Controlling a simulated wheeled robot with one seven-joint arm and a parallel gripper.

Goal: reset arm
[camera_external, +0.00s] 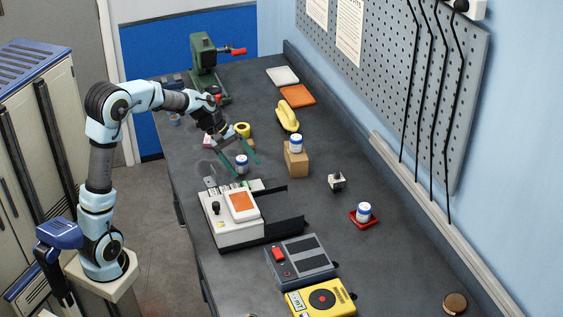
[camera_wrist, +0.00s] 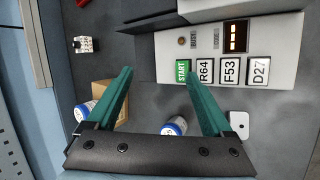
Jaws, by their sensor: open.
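My gripper (camera_external: 246,167) has two green fingers spread apart over the bench. In the wrist view my gripper (camera_wrist: 159,75) is open, with nothing held between the fingertips. A white jar with a blue lid (camera_external: 242,164) stands on the bench close to the fingers. It also shows in the wrist view (camera_wrist: 174,128), partly hidden by the dark palm bar. A second such jar (camera_external: 296,143) sits on a wooden block (camera_external: 296,161); in the wrist view that jar (camera_wrist: 82,111) is beside the left finger. A third jar (camera_external: 364,211) sits on a red tray (camera_external: 351,219).
A white instrument (camera_external: 230,232) with a START label (camera_wrist: 183,72) stands near the fingers. A grey device (camera_external: 305,262) and a yellow device (camera_external: 305,302) stand nearer. A yellow object (camera_external: 287,116), a small switch box (camera_external: 336,182) and a green machine (camera_external: 203,55) are also on the bench.

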